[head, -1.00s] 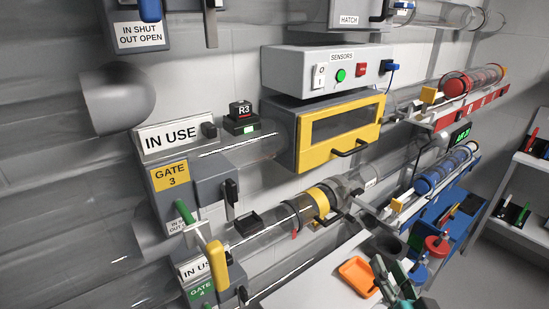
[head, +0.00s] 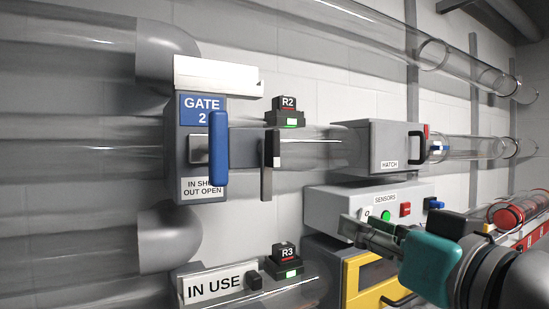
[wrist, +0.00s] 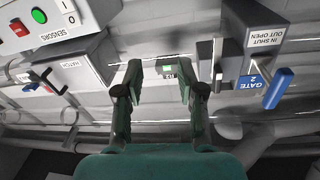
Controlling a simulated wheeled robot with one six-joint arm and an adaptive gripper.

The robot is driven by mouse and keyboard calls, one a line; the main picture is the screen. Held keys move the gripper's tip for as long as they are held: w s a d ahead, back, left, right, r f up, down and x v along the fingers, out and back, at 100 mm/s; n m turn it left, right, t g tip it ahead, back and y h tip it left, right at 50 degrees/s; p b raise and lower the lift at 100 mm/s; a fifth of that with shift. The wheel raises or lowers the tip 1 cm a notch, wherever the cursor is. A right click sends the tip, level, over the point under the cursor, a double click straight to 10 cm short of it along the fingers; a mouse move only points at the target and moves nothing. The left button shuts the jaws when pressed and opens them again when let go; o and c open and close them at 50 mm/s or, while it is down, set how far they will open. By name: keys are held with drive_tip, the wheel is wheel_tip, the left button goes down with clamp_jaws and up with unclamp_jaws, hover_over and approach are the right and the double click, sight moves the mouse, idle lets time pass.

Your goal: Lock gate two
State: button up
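Gate 2 (head: 203,190) is a grey housing on a clear tube, with a blue "GATE 2" label and an "IN SHUT OUT OPEN" label. Its blue handle (head: 218,150) stands upright at the front. A dark and grey lever (head: 267,160) hangs on the right of the housing. In the wrist view, gate 2 is upside down at the right, with its blue handle (wrist: 278,88). My gripper (head: 352,226) is to the right of and below gate 2, in front of the sensors box. In the wrist view, my gripper (wrist: 158,78) is open with nothing between its fingers.
The R2 unit (head: 285,112) shows a green light above the tube. The hatch box (head: 380,146) and sensors box (head: 362,203) stand right of the gate. Below are an "IN USE" sign (head: 213,288), the R3 unit (head: 287,262) and a yellow-framed box (head: 372,285).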

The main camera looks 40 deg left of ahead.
sight(277, 144)
drive_tip(key=s+a+r+n+g, duration=0.1)
drive_tip(key=s+r+n+g, duration=0.15)
drive_tip(key=s+r, duration=0.7)
drive_tip(key=shift+n+y, duration=0.3)
drive_tip(key=shift+n, duration=0.05)
drive_tip(key=x, duration=0.4)
drive_tip(key=w+x, duration=0.1)
drive_tip(key=x, duration=0.2)
drive_tip(key=r+x, duration=0.1)
drive_tip(key=x, duration=0.3)
drive_tip(key=shift+w+r, duration=0.1)
drive_tip(key=shift+w, duration=0.3)
clamp_jaws()
